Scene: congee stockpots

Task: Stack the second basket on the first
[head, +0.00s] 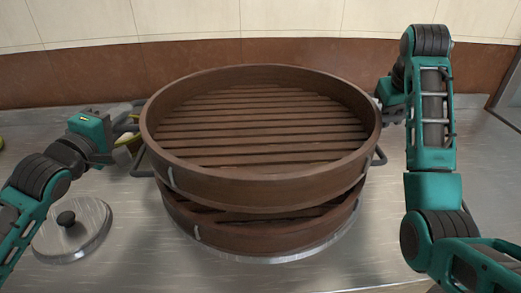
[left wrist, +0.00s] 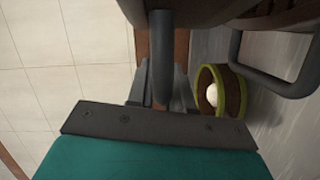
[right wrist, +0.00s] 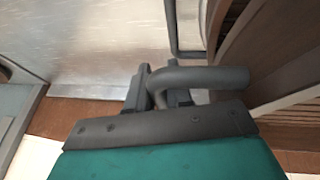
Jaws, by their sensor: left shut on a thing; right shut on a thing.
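The upper basket (head: 262,192), brown, round and slatted, is held above the lower basket (head: 270,239). A gap shows between them at the front, where slats of the lower one are visible; contact at the back is hidden. My left gripper (head: 134,112) is shut on the upper basket's left handle, a dark bar that shows in the left wrist view (left wrist: 161,50). My right gripper (head: 380,98) is shut on its right handle, a grey bent bar in the right wrist view (right wrist: 205,77). The lower basket sits over a metal rim (head: 272,259).
A steel lid (head: 72,232) with a black knob lies on the counter at the left. A green-rimmed bowl (left wrist: 237,92) with a white item stands near my left gripper. Another handle (left wrist: 236,62) juts out below the held one. A tiled wall closes the back.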

